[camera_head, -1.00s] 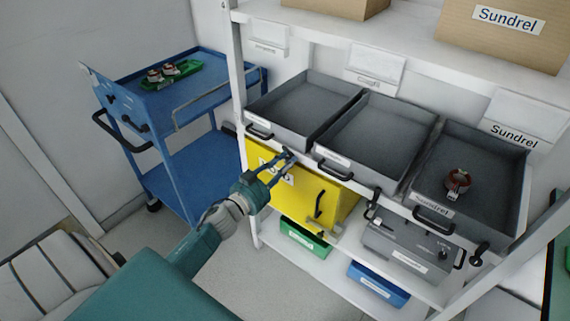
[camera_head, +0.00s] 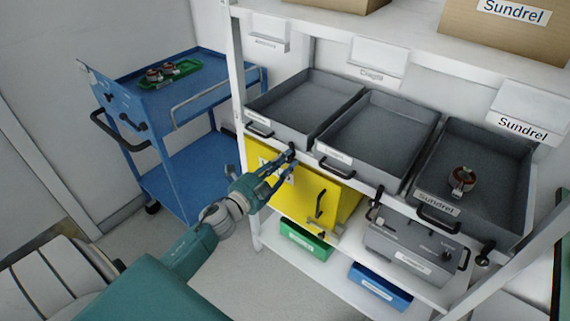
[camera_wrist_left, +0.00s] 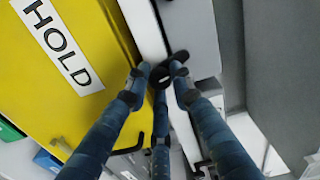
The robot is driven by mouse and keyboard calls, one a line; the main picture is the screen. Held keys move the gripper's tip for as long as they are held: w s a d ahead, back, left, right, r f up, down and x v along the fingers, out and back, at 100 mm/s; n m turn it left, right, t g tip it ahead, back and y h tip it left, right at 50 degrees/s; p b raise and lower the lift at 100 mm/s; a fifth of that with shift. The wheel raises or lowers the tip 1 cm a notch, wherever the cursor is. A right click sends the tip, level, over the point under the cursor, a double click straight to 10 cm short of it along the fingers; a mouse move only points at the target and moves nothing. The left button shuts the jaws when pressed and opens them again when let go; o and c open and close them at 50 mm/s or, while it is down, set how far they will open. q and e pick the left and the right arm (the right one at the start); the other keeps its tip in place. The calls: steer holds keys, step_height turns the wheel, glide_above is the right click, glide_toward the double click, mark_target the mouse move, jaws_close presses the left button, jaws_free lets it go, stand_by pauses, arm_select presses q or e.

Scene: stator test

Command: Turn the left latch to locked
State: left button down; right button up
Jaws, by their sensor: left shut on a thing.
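A small black latch (camera_head: 291,151) sits on the white shelf's front edge, above the yellow HOLD box (camera_head: 344,199). It is the leftmost of the black latches on that edge. My left gripper (camera_head: 281,163) reaches up to it from the lower left. In the left wrist view the blue, black-tipped fingers (camera_wrist_left: 162,84) close around the black latch (camera_wrist_left: 178,60), shut on it. The fingertips hide part of it, and I cannot read its locked or unlocked position. My right gripper is not in view.
Grey trays (camera_head: 305,108) stand above the shelf edge; the right one holds a copper part (camera_head: 462,181). A grey device (camera_head: 412,251) and green (camera_head: 305,241) and blue bins (camera_head: 379,285) sit lower. A blue cart (camera_head: 195,150) stands left. Floor between cart and shelf is clear.

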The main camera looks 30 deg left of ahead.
arm_select(q)
steer(key=shift+d+r+m+b, duration=0.1)
steer(key=shift+d+m+b, duration=0.15)
steer(key=shift+m, duration=0.85)
steer(key=c, duration=1.5)
jaws_free()
steer(key=shift+d, duration=0.1)
steer(key=shift+c, duration=0.2)
steer(key=shift+s, duration=0.15)
steer(key=s+a, duration=0.1)
steer(key=s, duration=1)
steer(key=shift+s, duration=0.35)
